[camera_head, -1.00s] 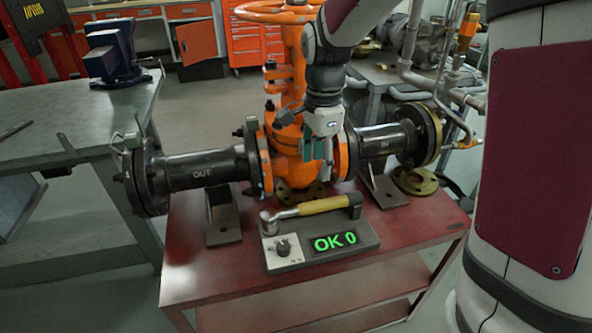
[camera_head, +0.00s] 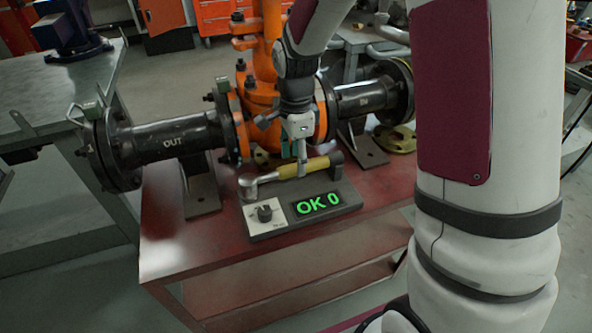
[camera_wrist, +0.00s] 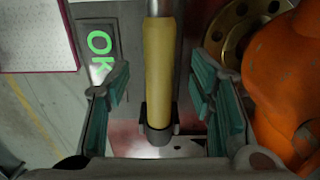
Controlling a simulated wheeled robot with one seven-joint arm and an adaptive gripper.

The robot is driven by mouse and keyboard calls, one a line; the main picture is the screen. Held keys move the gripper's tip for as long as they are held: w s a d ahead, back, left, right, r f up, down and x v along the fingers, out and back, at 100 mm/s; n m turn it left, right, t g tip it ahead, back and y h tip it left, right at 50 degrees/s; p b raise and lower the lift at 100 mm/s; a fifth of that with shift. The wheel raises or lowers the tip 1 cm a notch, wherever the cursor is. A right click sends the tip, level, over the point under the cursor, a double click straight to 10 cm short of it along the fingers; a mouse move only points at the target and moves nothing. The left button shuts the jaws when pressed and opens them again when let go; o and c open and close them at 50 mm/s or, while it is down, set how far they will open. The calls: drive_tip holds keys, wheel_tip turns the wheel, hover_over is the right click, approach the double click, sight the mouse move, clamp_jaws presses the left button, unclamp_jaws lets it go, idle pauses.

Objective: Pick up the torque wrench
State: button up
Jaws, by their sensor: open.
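The torque wrench (camera_head: 293,171) has a yellow handle and a metal head at its left end. My gripper (camera_head: 300,165) is over the handle, pointing down. In the wrist view my gripper (camera_wrist: 158,100) is open, with teal pads on both sides of the handle and a gap on each side. Part of the handle is hidden behind the fingers in the head view.
The stand is on a red table (camera_head: 190,250). The orange gate valve (camera_head: 262,95) with black flanged pipes (camera_head: 172,143) stands close behind it; its orange body also shows near the right finger in the wrist view. A brass ring (camera_head: 395,138) lies at the right.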

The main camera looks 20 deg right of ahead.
wheel_tip(320, 180, down, 4)
drive_tip(key=shift+r+b, duration=0.1)
drive_tip(key=shift+b, duration=0.35)
clamp_jaws()
drive_tip(key=shift+r, duration=0.1)
drive_tip(key=shift+r, duration=0.1)
